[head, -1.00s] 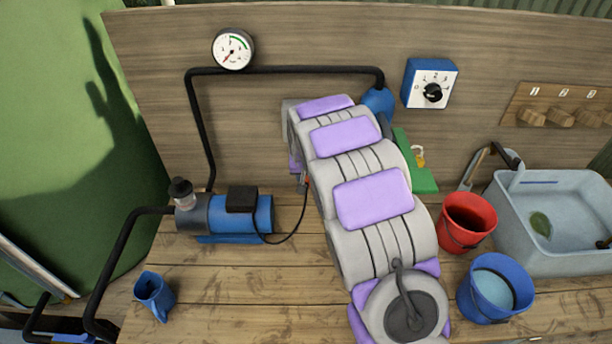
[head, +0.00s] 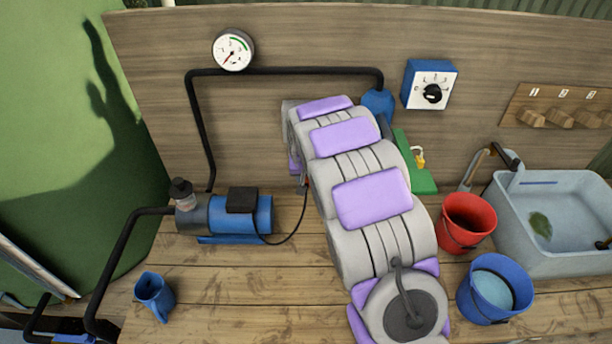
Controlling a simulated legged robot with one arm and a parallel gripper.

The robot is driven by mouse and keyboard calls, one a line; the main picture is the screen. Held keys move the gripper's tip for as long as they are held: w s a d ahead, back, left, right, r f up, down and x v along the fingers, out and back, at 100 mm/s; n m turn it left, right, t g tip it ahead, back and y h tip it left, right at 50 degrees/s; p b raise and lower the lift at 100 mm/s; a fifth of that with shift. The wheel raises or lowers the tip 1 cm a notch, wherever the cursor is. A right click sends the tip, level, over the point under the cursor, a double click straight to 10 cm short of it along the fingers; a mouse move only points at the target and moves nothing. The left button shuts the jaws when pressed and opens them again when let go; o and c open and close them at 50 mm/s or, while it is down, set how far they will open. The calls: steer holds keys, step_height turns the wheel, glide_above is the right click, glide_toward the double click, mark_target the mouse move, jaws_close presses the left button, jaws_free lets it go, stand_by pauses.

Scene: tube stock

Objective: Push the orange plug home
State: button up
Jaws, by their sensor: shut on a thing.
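My arm reaches from the lower right across the bench and hides much of its own far end. My gripper (head: 301,187) shows only as a small grey piece below the arm's far end, beside the back board. It is shut on the orange plug (head: 306,183), of which only a tiny orange-red bit shows. A thin black cable runs from this plug down to the blue pump (head: 236,214). The socket is not visible, so I cannot tell how far in the plug sits.
A black pipe (head: 280,70) and a gauge (head: 233,49) are on the board. A blue dial box (head: 416,83) is to the right. A red bucket (head: 467,222), a blue bucket (head: 466,300) and a grey sink (head: 515,255) stand right of my arm. A blue jug (head: 154,294) stands front left.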

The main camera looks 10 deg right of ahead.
steer(key=shift+w+d+p, duration=0.1)
steer(key=shift+w+p, duration=0.2)
steer(key=shift+w, duration=0.15)
stand_by(1.1)
steer(key=o, duration=1.2)
steer(key=p+v, duration=0.2)
steer(key=v, duration=1.5)
steer(key=shift+r, duration=0.15)
steer(key=s+r+n+g, duration=0.1)
steer(key=s+g, duration=0.5)
steer(key=s, duration=3.7)
steer(key=shift+s+d+r+n+y, duration=0.3)
steer(key=shift+n+y, duration=0.1)
steer(key=shift+n, duration=0.2)
